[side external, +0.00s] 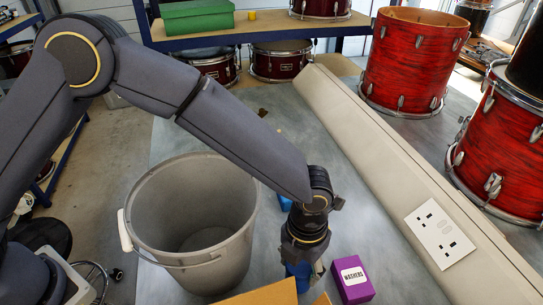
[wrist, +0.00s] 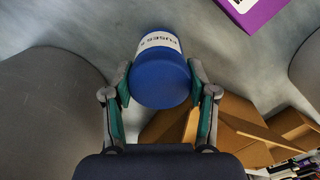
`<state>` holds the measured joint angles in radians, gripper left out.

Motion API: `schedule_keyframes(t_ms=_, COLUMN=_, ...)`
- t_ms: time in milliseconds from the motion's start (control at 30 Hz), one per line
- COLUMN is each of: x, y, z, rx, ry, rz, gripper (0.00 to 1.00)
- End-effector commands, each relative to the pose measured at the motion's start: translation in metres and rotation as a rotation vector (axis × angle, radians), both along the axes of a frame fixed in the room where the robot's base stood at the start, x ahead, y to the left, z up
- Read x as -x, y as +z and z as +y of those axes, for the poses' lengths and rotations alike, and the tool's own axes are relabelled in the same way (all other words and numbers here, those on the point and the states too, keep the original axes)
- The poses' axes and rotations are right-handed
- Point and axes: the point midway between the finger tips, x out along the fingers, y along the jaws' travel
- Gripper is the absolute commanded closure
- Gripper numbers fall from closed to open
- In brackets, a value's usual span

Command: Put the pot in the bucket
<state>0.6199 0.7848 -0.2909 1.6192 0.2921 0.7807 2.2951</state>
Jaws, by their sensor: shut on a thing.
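The pot is blue with a white label reading FUSES; in the wrist view the pot (wrist: 160,75) sits between the two fingers of my gripper (wrist: 160,88), which is shut on its sides. In the side view my gripper (side external: 303,258) points down, right of the bucket, and hides most of the pot (side external: 300,272). I cannot tell whether the pot touches the bench. The bucket (side external: 180,230) is grey, upright and open at the top, with a white grip on its left rim. Its visible inside looks empty.
A purple box (side external: 353,281) lies just right of my gripper. An open cardboard box (side external: 265,295) is at the front edge. Another blue object (side external: 285,203) lies behind my wrist. A beige trunking with sockets (side external: 400,185) runs along the right, with red drums (side external: 408,65) beyond.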

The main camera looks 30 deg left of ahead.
Motion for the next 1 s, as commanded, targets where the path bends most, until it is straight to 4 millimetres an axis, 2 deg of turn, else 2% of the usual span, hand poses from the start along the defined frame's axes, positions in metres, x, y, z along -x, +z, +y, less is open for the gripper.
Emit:
schedule_keyframes(t_ms=167, x=-0.001, y=0.04, z=-0.001, rx=0.005, ry=0.001, rz=-0.005, gripper=0.87)
schedule_keyframes(t_ms=400, x=-0.001, y=0.108, z=-0.001, rx=0.005, ry=0.001, rz=-0.005, gripper=0.87)
schedule_keyframes(t_ms=533, x=-0.001, y=0.135, z=0.0, rx=0.003, ry=0.001, rz=-0.004, gripper=0.87)
schedule_keyframes(t_ms=767, x=0.0, y=0.169, z=-0.001, rx=0.004, ry=0.0, rz=-0.002, gripper=0.87)
schedule_keyframes(t_ms=1000, x=0.0, y=0.225, z=0.0, rx=0.005, ry=0.001, rz=-0.004, gripper=0.87)
